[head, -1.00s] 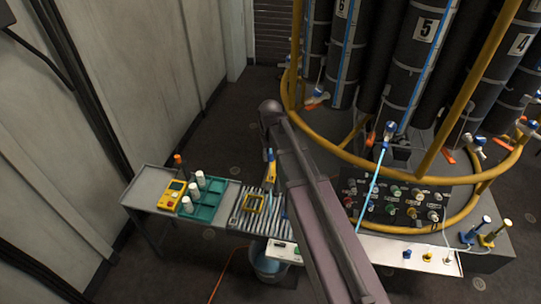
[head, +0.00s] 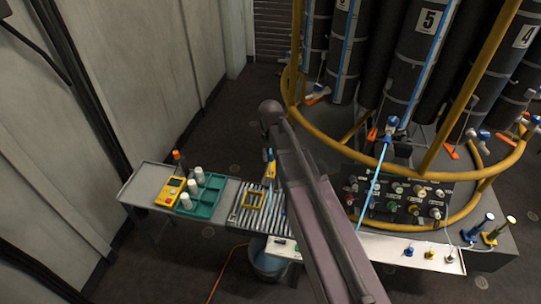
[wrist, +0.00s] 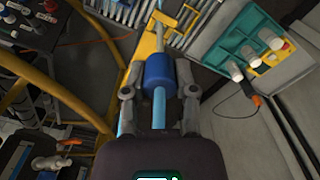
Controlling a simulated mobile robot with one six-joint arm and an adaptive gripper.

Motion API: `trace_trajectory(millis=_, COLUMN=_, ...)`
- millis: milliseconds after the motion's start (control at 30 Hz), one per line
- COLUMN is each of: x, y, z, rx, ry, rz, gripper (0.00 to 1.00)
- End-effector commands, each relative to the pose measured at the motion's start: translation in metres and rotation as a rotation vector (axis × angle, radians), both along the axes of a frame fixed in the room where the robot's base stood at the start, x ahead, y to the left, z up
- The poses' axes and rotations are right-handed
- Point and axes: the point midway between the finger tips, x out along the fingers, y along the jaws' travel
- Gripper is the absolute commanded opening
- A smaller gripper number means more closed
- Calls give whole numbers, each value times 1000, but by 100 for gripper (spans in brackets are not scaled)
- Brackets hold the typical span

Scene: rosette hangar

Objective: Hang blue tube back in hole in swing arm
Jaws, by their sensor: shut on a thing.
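In the wrist view my gripper (wrist: 160,92) is shut on the blue tube, around its dark blue collar (wrist: 159,70). Light blue tube (wrist: 159,108) runs from the collar back towards my palm. A yellow bar (wrist: 139,50) lies just beyond the collar; I cannot tell whether they touch, and no hole shows in it. In the head view my arm hides the gripper. A yellow piece with a light blue top (head: 270,168) shows left of the arm, above the slatted rack. I cannot make out the swing arm for certain.
A bench (head: 148,178) holds a yellow meter (head: 171,191) and a teal tray (head: 206,197) with white containers. A slatted rack (head: 243,219) stands beside them, with a bucket (head: 268,262) below. A yellow ring rail (head: 325,140) and black cylinders (head: 415,65) fill the right.

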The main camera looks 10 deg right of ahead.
Motion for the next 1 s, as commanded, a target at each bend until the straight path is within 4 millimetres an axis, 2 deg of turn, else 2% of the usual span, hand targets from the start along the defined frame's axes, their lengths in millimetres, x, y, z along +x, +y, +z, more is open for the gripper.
trace_trajectory(millis=500, x=0, y=0, z=-16, rx=0, ry=0, rz=0, gripper=2)
trace_trajectory(millis=1000, x=0, y=0, z=-17, rx=0, ry=0, rz=0, gripper=2)
